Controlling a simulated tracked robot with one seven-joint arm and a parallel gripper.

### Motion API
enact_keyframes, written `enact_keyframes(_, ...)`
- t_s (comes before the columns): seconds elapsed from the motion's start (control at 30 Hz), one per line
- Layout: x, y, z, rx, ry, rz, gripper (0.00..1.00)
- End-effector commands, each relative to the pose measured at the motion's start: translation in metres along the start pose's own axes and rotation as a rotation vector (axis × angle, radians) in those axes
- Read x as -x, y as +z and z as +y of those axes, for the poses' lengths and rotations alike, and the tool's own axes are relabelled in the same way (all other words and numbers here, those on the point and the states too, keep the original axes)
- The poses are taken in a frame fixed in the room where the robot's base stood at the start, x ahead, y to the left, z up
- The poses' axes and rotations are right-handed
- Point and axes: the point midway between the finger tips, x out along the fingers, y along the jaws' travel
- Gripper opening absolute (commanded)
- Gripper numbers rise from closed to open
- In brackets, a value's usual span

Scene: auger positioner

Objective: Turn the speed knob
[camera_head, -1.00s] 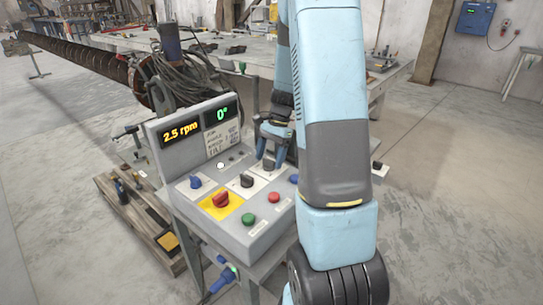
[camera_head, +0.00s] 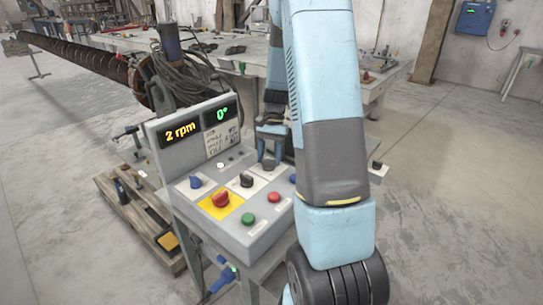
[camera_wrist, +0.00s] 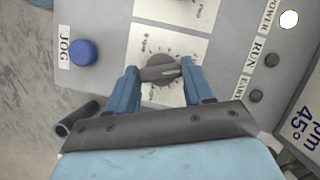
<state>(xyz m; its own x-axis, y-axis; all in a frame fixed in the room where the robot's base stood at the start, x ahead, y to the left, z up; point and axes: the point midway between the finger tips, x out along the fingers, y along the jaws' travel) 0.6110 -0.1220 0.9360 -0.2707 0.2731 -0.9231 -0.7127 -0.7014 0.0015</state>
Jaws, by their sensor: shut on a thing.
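The speed knob (camera_wrist: 160,70) is a dark grey knob with a light pointer line, on a white dial plate (camera_wrist: 143,42) with scale marks. My gripper (camera_wrist: 161,78) has its two blue fingers on either side of the knob and is shut on it. In the head view my gripper (camera_head: 268,160) reaches down to the back right of the grey control box (camera_head: 262,238), and the knob is mostly hidden there. The orange display (camera_head: 180,133) reads 2 rpm and the green display (camera_head: 220,114) reads 0°.
A blue JOG button (camera_wrist: 84,52) is beside the dial. The box also bears a red knob on a yellow plate (camera_head: 235,210), a black knob (camera_head: 246,181), a green button (camera_head: 248,219) and a red button (camera_head: 274,197). A workbench (camera_head: 250,62) stands behind.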

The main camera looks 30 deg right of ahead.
Motion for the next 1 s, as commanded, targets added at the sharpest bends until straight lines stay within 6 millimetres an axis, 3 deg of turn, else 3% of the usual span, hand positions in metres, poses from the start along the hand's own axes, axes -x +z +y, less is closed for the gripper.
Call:
enact_keyframes(0.4, 0.0029, -0.001, -0.0052, 0.083, 0.026, 0.009, 0.21)
enact_keyframes(0.43, 0.003, -0.001, -0.0053, 0.083, 0.025, 0.009, 0.52)
enact_keyframes(0.6, 0.0022, -0.0006, -0.0041, 0.081, 0.027, 0.007, 0.69)
enact_keyframes(0.7, 0.0018, -0.0006, -0.0032, 0.08, 0.028, 0.005, 0.77)
enact_keyframes(1.0, 0.0042, -0.0007, -0.0022, 0.078, 0.029, 0.004, 0.77)
